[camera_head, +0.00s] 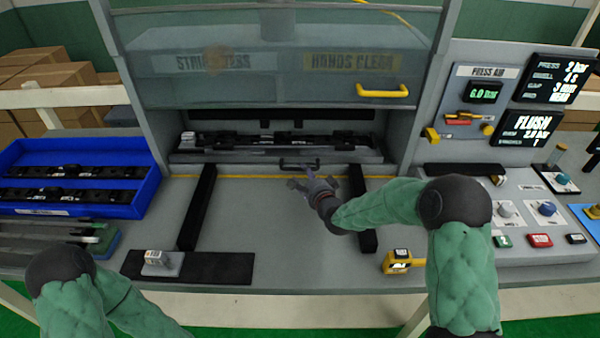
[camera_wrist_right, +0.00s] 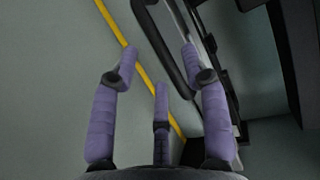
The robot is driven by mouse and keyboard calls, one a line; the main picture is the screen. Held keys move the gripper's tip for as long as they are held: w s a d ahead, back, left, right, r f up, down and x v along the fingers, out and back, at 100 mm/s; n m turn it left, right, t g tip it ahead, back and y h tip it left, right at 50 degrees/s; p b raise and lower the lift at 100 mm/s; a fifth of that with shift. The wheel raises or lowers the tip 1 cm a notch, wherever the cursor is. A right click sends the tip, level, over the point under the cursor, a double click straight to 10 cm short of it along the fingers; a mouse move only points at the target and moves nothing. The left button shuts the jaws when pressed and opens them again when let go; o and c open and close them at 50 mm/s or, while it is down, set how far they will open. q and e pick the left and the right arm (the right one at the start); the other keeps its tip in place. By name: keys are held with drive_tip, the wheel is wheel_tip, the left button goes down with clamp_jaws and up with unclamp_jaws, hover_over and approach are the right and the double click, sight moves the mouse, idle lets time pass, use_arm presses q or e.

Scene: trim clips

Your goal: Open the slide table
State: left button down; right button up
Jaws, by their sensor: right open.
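The slide table (camera_head: 235,158) is a grey plate with black fixtures, sitting back in the press opening under the raised clear guard. A dark bar handle (camera_head: 300,168) is on its front edge. My right gripper (camera_head: 308,180) is just in front of the handle, above the bench. In the right wrist view my right gripper (camera_wrist_right: 160,66) has its purple fingers spread with nothing gripped. The dark handle (camera_wrist_right: 157,45) shows beyond and between the fingertips, seemingly apart from them. My left arm is at the lower left; its gripper is out of frame.
Two black rails (camera_head: 197,208) run forward on the clear grey bench. A yellow line (camera_head: 235,177) crosses in front of the slide table. The guard's yellow handle (camera_head: 382,92) hangs above. A blue bin (camera_head: 85,206) stands left; a control panel (camera_head: 530,205) stands right.

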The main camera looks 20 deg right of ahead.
drive_tip(key=shift+b+x, duration=0.35)
drive_tip(key=shift+x, duration=1.55)
drive_tip(key=shift+c, duration=0.3)
clamp_jaws()
